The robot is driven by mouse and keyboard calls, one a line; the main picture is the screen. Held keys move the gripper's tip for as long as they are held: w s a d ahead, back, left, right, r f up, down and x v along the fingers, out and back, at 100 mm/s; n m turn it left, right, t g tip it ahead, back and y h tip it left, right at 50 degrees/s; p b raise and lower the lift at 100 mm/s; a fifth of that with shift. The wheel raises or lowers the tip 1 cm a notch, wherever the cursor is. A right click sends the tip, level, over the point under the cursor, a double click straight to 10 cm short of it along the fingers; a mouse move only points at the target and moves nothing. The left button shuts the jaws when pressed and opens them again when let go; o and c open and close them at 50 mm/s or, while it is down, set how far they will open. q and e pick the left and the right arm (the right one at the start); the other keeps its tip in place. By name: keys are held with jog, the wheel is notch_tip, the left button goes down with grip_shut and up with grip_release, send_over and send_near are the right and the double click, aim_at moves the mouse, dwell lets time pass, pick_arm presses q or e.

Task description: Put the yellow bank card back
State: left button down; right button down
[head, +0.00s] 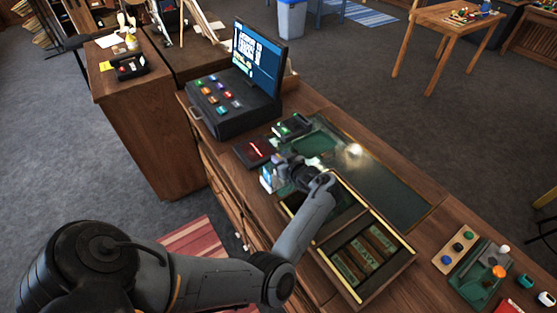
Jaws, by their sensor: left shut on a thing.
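My left gripper (283,172) reaches over the shop counter (325,105) from the lower right of its wrist, with its fingers toward the left. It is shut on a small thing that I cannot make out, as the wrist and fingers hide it. Small white and light-blue things (266,179) show beside the fingertips at the counter's near edge; I cannot tell whether they are cards or a holder. I cannot pick out the yellow bank card with certainty. My right gripper is not in view.
A cash register with a lit screen (258,58) stands behind. A dark pad with a red line (257,152) and a dark device (291,127) lie near the gripper. An open drawer-like tray (402,262) with banknotes is at the right. A green glass panel (385,190) covers the counter's middle.

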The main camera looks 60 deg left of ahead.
pick_arm(q)
jog(key=shift+f+b, duration=0.4)
jog(key=shift+f, duration=0.2)
jog(key=c, duration=1.3)
grip_release()
jog(key=shift+f, duration=0.1)
jog(key=shift+o, duration=0.2)
jog(key=shift+f, duration=0.1)
